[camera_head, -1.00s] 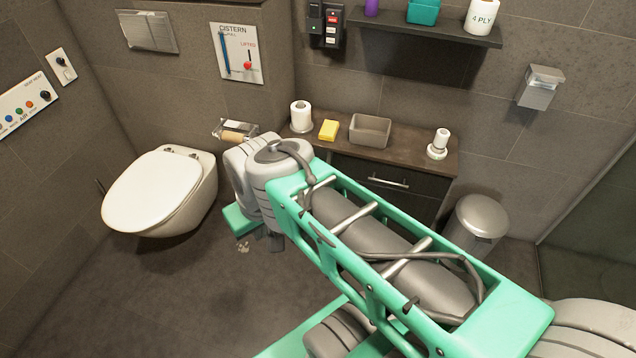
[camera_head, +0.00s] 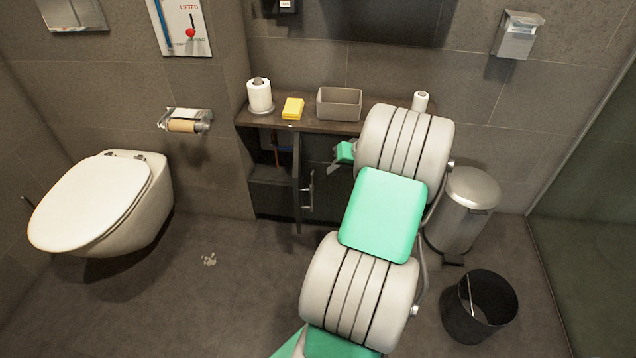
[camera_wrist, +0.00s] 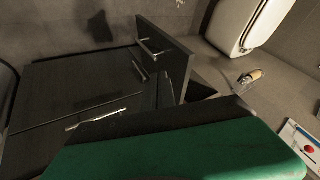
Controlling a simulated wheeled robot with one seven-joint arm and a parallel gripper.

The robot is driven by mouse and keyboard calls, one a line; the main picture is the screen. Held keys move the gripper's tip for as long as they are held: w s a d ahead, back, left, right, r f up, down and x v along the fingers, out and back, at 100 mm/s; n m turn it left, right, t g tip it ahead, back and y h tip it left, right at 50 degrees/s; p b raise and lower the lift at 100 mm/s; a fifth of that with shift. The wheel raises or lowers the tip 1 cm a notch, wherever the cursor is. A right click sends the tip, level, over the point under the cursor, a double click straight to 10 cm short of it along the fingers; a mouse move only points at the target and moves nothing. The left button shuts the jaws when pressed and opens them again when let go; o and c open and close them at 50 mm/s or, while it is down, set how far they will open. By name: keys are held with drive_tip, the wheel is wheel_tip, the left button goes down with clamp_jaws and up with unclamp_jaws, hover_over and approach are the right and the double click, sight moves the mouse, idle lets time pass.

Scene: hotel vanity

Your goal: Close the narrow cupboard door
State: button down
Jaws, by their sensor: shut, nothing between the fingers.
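The narrow cupboard door (camera_head: 297,178) stands open under the counter, swung out from the front and seen nearly edge-on in the head view. Its bar handle (camera_head: 308,190) is on the right-hand face. The dark cupboard opening (camera_head: 268,172) shows to its left. My gripper (camera_head: 338,163) is shut and empty, to the right of the door on its handle side, with a gap visible between them. My arm hides part of the cabinet front. In the wrist view the door (camera_wrist: 172,62) juts out with its handle (camera_wrist: 154,48), above the large green part of my gripper.
The counter (camera_head: 325,126) holds a toilet roll (camera_head: 260,95), a yellow sponge (camera_head: 293,108) and a grey box (camera_head: 340,103). The toilet (camera_head: 100,205) is left. A pedal bin (camera_head: 464,208) and a black waste basket (camera_head: 479,306) stand right. Floor left of my arm is mostly clear.

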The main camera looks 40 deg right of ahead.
drive_tip(key=w+a+f+b, duration=0.2)
drive_tip(key=w+a+f, duration=0.2)
drive_tip(key=w+f, duration=0.3)
drive_tip(key=shift+w+b, duration=0.35)
drive_tip(key=shift+w, duration=0.2)
